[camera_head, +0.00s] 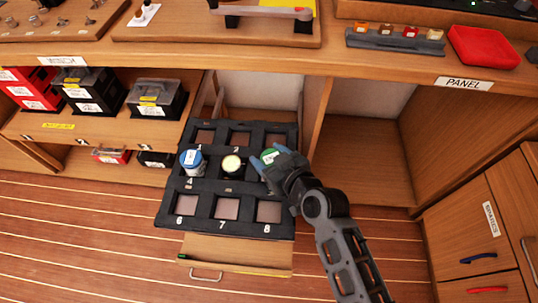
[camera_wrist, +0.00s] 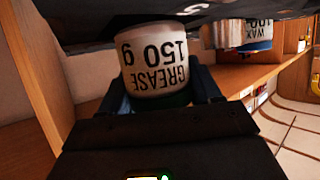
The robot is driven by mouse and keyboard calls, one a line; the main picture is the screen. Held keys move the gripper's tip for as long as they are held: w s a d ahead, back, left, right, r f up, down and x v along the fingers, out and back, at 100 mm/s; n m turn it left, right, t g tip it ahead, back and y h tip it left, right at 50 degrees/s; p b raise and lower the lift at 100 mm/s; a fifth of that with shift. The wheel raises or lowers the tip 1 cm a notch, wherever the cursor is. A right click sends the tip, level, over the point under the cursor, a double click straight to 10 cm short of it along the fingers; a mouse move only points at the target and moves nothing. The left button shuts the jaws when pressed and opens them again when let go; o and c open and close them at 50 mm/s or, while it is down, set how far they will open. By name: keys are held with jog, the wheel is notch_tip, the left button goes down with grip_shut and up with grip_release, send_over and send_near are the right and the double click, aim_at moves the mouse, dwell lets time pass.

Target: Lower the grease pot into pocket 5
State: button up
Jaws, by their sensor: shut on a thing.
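The grease pot (camera_head: 268,155) is white with a green lid, gripped at its upper part. Its "GREASE 150 g" label (camera_wrist: 155,60) faces the wrist camera, upside down in that view. My gripper (camera_head: 274,158) is shut on the pot, over the right end of the middle row of the black pocket tray (camera_head: 178,208). The pot's base is close against the tray in the wrist view; I cannot tell whether it has entered the pocket. My gripper and the pot hide that pocket and its number.
A blue-lidded pot (camera_head: 191,161) stands in pocket 4; a cream-lidded pot (camera_head: 231,164) stands in the middle. Front pockets 6, 7 and 8 look empty. The tray sits on a pulled-out drawer (camera_head: 235,250) below the bench. A cabinet divider (camera_head: 315,125) stands close behind my gripper.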

jog(key=shift+f+b, duration=0.45)
jog(key=shift+b, duration=0.05)
jog(key=o, duration=1.2)
jog(key=shift+s+r, duration=0.1)
jog(key=shift+v, duration=3.85)
jog(key=s+d+r+m+t+h+p, duration=0.25)
jog(key=s+d+m+h, duration=0.25)
jog(key=s+d, duration=1.1)
jog(key=s+d+r+m+h, duration=0.1)
jog(key=s+r, duration=0.4)
jog(key=s+d+r+t+h+p, duration=0.1)
jog(key=s+r, duration=0.5)
jog(key=s+d+r+m, duration=0.1)
jog(key=s+r, duration=0.4)
jog(key=shift+s+d+r+m+t+h, duration=0.2)
jog(key=shift+s+r+m+t+h, duration=0.1)
jog(key=shift+t+h, duration=0.1)
